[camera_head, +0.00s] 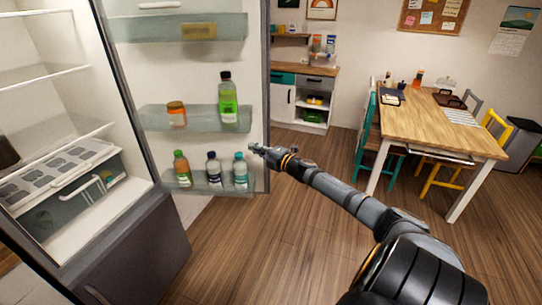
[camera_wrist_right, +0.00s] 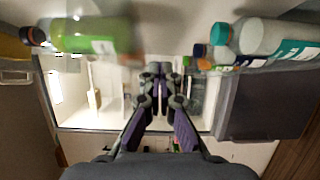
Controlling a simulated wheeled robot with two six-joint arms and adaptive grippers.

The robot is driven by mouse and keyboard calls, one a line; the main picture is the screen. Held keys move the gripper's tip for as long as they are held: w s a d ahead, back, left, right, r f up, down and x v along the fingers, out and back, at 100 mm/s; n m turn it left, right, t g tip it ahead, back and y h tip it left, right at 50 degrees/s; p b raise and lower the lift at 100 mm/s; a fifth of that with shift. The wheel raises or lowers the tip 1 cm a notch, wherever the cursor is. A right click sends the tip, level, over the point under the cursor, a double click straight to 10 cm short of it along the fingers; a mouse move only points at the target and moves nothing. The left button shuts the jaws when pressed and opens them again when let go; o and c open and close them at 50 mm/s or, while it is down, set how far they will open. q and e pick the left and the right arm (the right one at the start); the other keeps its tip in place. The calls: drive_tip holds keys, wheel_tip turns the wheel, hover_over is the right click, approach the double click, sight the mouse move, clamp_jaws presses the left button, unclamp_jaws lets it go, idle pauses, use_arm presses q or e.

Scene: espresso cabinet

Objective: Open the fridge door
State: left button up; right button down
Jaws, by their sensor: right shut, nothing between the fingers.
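The fridge door (camera_head: 150,60) stands wide open in the head view, with its inner shelves facing me. The fridge interior (camera_head: 45,100) shows at the left with shelves and a drawer. My right gripper (camera_head: 256,149) is shut and empty at the door's free edge, beside the lower door shelf. I cannot tell whether it touches the door. In the right wrist view its two fingers (camera_wrist_right: 160,85) are together, with door bottles around them. My left gripper is not in view.
The door shelves hold a green bottle (camera_head: 228,102), an orange-lidded jar (camera_head: 177,115) and several small bottles. A wooden table (camera_head: 440,125) with chairs stands at the right. A cabinet (camera_head: 305,95) stands at the back. The wooden floor between is clear.

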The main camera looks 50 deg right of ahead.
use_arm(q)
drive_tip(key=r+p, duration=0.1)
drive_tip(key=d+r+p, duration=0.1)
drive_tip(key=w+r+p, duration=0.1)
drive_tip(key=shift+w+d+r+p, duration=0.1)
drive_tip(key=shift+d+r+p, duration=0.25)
use_arm(e)
drive_tip(key=s+d, duration=0.3)
drive_tip(key=s, duration=0.2)
drive_tip(key=shift+s+d+f, duration=0.2)
drive_tip(key=shift+d, duration=0.1)
